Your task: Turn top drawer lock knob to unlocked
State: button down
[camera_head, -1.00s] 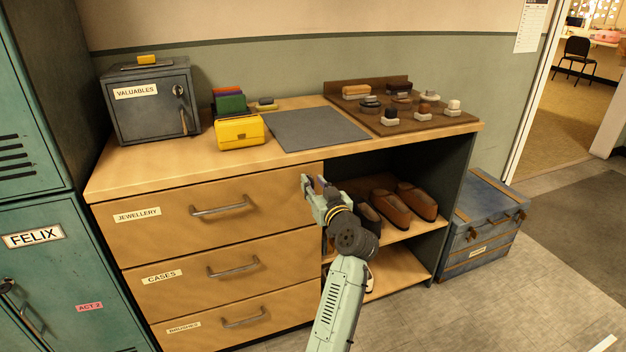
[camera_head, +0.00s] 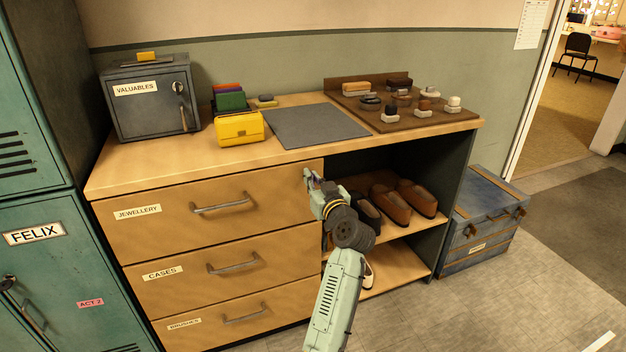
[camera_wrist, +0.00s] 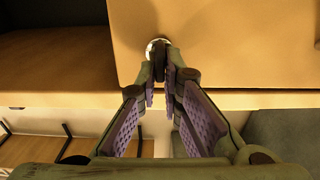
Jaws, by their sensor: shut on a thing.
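The top drawer (camera_head: 185,215), labelled JEWELLERY, is closed in the head view. Its lock knob (camera_wrist: 158,44) shows at the top centre of the wrist view, against the drawer front, as a small dark and pale round piece. My gripper (camera_wrist: 160,75) has its fingertips closed around the knob. In the head view my gripper (camera_head: 309,178) is at the upper right corner of the top drawer, and it hides most of the knob. The knob's turned position cannot be made out.
Below are the CASES drawer (camera_head: 205,268) and the lowest drawer (camera_head: 215,318), both closed. Right of my gripper is an open shelf with brown shoes (camera_head: 408,197). A grey safe (camera_head: 150,105) and a yellow case (camera_head: 238,128) stand on top. A blue trunk (camera_head: 480,235) stands right.

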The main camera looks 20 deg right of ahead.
jog(key=shift+m, duration=0.4)
jog(key=shift+d+f+m+p, duration=0.2)
jog(key=shift+m+p, duration=0.8)
jog(key=shift+m, duration=1.85)
jog(key=shift+d+f+m+p, duration=0.2)
jog(key=shift+m+p, duration=0.85)
jog(key=shift+m, duration=1.85)
jog(key=shift+d+f+m+p, duration=0.2)
jog(key=shift+m+p, duration=0.8)
jog(key=shift+m, duration=1.85)
jog(key=c, duration=1.7)
grip_release()
